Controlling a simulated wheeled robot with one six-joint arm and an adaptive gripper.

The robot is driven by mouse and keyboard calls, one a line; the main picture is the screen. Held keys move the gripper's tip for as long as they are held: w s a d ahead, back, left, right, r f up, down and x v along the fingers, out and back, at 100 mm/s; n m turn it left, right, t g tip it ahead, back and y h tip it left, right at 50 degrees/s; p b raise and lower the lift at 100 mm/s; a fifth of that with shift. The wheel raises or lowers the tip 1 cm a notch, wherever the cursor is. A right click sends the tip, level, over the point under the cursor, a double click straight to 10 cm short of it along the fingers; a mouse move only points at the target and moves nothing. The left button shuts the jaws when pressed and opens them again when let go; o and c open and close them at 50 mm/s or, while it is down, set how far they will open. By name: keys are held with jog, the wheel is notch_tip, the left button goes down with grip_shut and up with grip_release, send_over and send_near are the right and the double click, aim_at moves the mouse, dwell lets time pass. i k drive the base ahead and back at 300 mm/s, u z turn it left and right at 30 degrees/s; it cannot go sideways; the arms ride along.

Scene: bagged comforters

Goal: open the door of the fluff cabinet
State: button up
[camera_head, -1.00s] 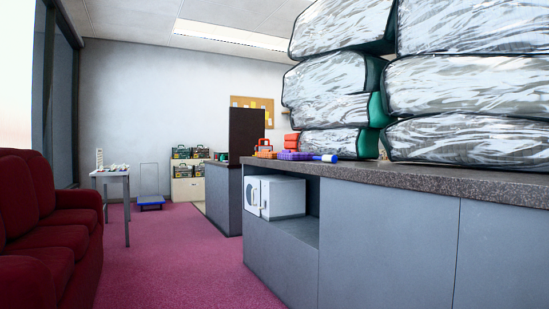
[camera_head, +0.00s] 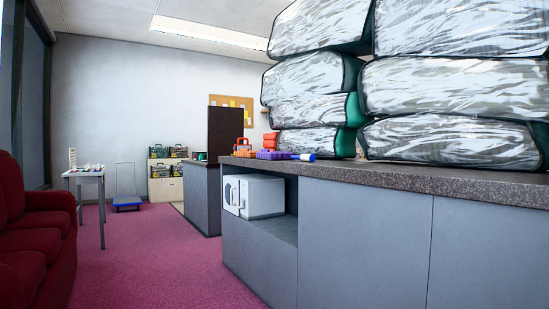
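A white front-door cabinet or appliance (camera_head: 262,197) sits in an open bay of the grey counter at the middle of the view. Its front faces left and looks closed. I cannot tell whether it is the fluff cabinet. Flat grey panels (camera_head: 350,243) close the rest of the counter front at the right; no handles show on them. Bagged comforters (camera_head: 455,85) are stacked in two columns on the counter top. My gripper is not in view.
The dark counter top (camera_head: 425,180) carries an orange item (camera_head: 242,146) and a purple case (camera_head: 273,155). A red sofa (camera_head: 35,245) stands at left. A small white table (camera_head: 85,174) and a blue-based cart (camera_head: 127,200) stand farther back. The pink carpet (camera_head: 155,255) between is clear.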

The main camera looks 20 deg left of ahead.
aim_at(231, 185)
jog(key=u, duration=0.1)
jog(key=i, duration=0.2)
jog(key=u, duration=0.95)
jog(key=i, duration=1.65)
jog(key=u, duration=0.95)
jog(key=i, duration=1.9)
jog(key=z, duration=0.35)
jog(key=i, duration=1.85)
jog(key=z, duration=1.4)
jog(key=i, duration=0.9)
jog(key=z, duration=0.45)
